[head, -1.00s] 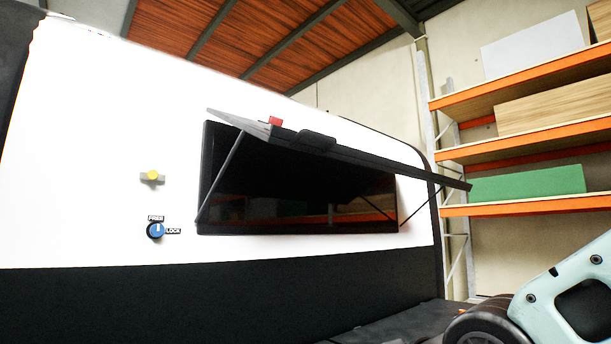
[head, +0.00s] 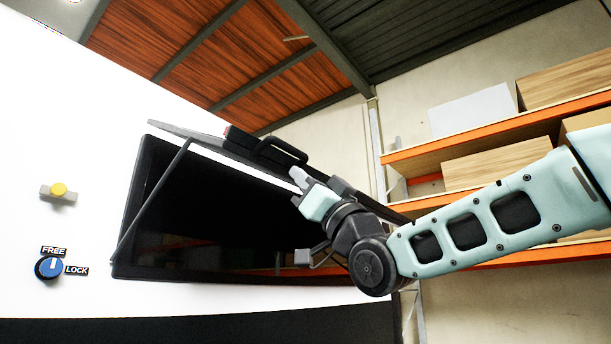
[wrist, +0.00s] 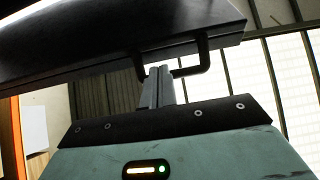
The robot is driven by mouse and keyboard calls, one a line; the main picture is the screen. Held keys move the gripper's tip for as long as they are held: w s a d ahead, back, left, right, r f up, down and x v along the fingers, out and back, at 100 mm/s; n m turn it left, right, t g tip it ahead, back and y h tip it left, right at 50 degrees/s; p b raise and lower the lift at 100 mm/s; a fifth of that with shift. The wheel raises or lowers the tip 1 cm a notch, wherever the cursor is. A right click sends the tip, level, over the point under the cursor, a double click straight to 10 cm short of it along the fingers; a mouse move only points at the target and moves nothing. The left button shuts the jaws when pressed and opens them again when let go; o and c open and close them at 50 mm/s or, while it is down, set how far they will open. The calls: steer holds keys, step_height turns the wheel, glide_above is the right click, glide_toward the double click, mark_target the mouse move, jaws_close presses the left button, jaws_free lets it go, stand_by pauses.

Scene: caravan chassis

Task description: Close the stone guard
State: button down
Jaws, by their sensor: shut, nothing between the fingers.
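The stone guard (head: 340,190) is a dark panel propped up at a slant over the black caravan window (head: 220,215). Its dark handle (head: 283,149) is on its outer edge; the handle also shows under the panel in the wrist view (wrist: 206,55). My gripper (head: 297,177) is shut and empty just below and right of the handle in the head view. In the wrist view, the shut fingertips (wrist: 158,72) overlap the left part of the handle; I cannot tell whether they touch. A blue knob (head: 49,267) marked FREE and LOCK has its pointer up towards FREE.
A yellow button on a grey mount (head: 58,191) sits on the white wall above the knob. A thin strut (head: 152,200) props the guard's left side. Orange shelves (head: 470,140) with boxes stand behind my arm at the right.

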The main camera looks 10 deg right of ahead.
steer(key=p+x, duration=0.4)
steer(key=x, duration=0.2)
stand_by(0.4)
